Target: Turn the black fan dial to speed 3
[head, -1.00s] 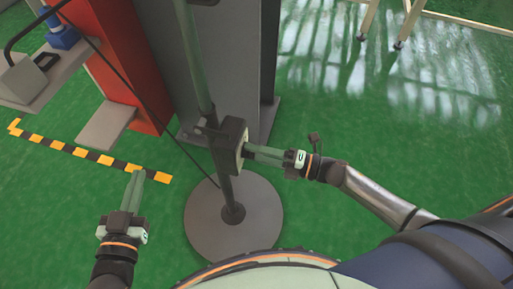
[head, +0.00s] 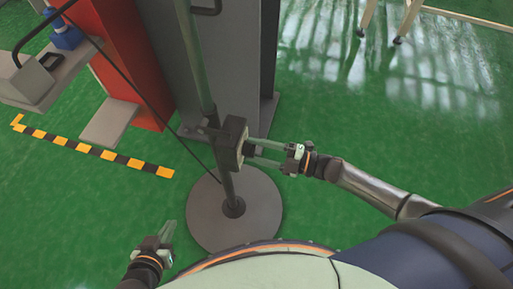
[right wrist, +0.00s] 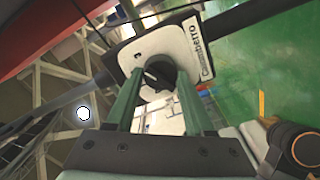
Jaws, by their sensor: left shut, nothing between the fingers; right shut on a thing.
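The black fan dial (right wrist: 158,77) sits on the pale face of the fan's control box (right wrist: 165,50) in the right wrist view. In the head view the box (head: 231,143) is on the fan pole (head: 222,172), above a round grey base (head: 258,215). My right gripper (head: 257,153) reaches the box from the right. Its two green fingers (right wrist: 160,88) are spaced apart, one on each side of the dial, shut on it. My left gripper (head: 169,229) is shut and empty, low at the left, away from the fan.
A grey cabinet (head: 240,60) and a red column (head: 120,60) stand behind the fan. A thin black cable (head: 150,110) runs down towards the pole. Yellow-black tape (head: 90,148) marks the floor at left. The green floor at right (head: 420,130) is open.

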